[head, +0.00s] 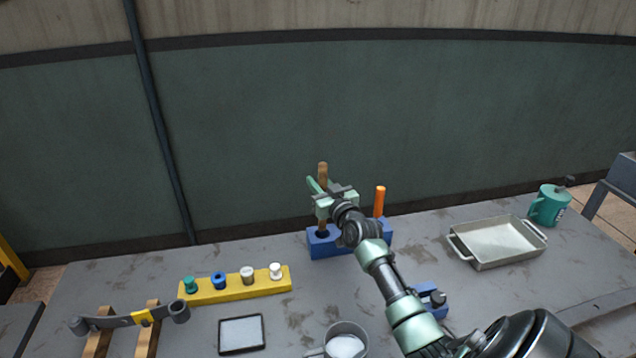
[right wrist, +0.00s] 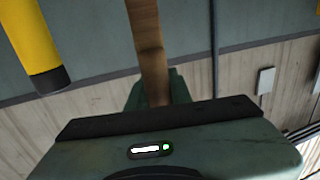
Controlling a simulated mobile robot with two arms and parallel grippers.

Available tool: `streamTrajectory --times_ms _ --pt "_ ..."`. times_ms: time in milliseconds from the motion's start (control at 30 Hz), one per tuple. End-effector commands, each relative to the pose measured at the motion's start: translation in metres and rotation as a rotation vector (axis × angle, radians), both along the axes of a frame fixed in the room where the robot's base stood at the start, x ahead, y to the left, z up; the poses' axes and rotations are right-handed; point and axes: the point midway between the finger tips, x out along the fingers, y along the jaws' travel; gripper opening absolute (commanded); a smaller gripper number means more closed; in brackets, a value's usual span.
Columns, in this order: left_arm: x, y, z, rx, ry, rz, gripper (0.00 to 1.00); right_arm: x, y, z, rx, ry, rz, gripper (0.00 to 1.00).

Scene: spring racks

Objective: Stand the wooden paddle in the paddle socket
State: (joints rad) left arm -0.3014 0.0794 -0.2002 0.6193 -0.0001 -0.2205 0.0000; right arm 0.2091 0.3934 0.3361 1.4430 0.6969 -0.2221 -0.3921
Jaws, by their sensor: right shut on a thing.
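The wooden paddle (head: 322,172) is upright in my right gripper (head: 324,203), at the back of the table. In the right wrist view the brown paddle (right wrist: 147,45) runs up from between the jaws. My right gripper is shut on it. The paddle's lower part is at a dark round hole in the blue socket block (head: 323,246); I cannot tell how deep it reaches. My right wrist and arm hide the middle of the block. My left gripper is not in view.
An orange rod (head: 379,201) stands upright just right of the gripper. A yellow rack (head: 235,289) with several coloured pegs is front left. A grey cup (head: 346,341) stands in front.

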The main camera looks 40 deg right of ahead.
Motion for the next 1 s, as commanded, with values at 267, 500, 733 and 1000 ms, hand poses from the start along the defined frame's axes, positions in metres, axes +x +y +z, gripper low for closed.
streamTrajectory --times_ms 267,500,733,1000 --pt "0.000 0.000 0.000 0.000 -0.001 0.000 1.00 0.000 0.000 0.000 0.000 -0.001 0.000 0.00" --pt "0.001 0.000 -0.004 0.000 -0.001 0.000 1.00 0.000 0.000 -0.005 -0.001 -0.001 0.000 0.00" --pt "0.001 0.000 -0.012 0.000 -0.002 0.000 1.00 0.000 0.000 -0.014 -0.001 -0.001 0.000 0.00" --pt "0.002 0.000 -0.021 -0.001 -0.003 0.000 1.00 0.000 0.000 -0.025 -0.001 -0.001 0.000 0.00"
